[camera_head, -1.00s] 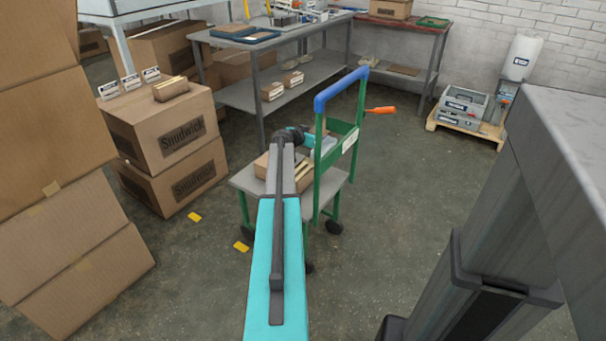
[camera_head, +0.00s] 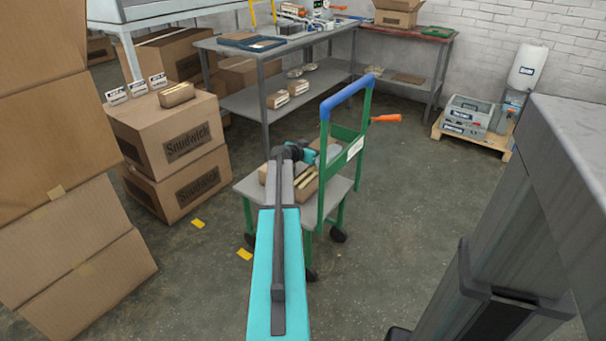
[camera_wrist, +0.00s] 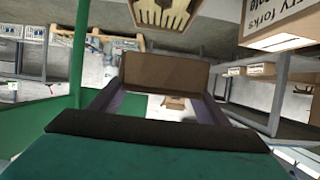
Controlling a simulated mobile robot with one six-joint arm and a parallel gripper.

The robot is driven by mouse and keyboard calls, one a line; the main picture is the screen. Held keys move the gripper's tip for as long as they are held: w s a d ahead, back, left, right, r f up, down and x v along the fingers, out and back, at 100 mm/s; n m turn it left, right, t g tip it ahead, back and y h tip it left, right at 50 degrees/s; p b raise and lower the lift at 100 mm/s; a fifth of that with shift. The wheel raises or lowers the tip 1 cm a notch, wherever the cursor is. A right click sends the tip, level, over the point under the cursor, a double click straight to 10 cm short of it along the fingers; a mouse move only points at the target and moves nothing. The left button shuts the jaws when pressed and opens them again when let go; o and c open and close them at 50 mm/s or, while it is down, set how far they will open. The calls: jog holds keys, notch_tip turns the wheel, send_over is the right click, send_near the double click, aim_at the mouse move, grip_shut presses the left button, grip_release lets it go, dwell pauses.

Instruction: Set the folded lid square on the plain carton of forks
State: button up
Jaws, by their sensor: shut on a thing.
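My gripper (camera_wrist: 165,88) is shut on the folded lid (camera_wrist: 168,72), a flat brown cardboard piece held between the two fingertips in the wrist view. An open carton of wooden forks (camera_wrist: 163,14) shows at the top edge of that view, apart from the lid. Another carton (camera_wrist: 288,27) at upper right bears a label reading partly "forks". In the head view, an open carton with pale forks (camera_head: 307,186) sits on the cart, just right of my arm. My arm hides the lid there and part of the cart top. Which carton is the plain one is unclear.
The grey-topped cart (camera_head: 338,188) has a green upright frame with a blue handle (camera_head: 347,93) close to my gripper. Large stacked boxes (camera_head: 175,140) stand at left, with a small filled carton (camera_head: 176,94) on top. A grey workbench (camera_head: 285,53) is behind.

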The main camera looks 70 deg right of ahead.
jog(key=b, duration=0.1)
send_over(303, 180)
jog(key=shift+d+f, duration=0.1)
jog(key=shift+f, duration=0.4)
jog(key=shift+f, duration=0.1)
jog(key=shift+f+b, duration=0.55)
jog(key=shift+f, duration=1.15)
jog(key=shift+f+b, duration=0.6)
jog(key=shift+b, duration=0.5)
jog(key=o, duration=1)
jog(key=shift+o, duration=0.2)
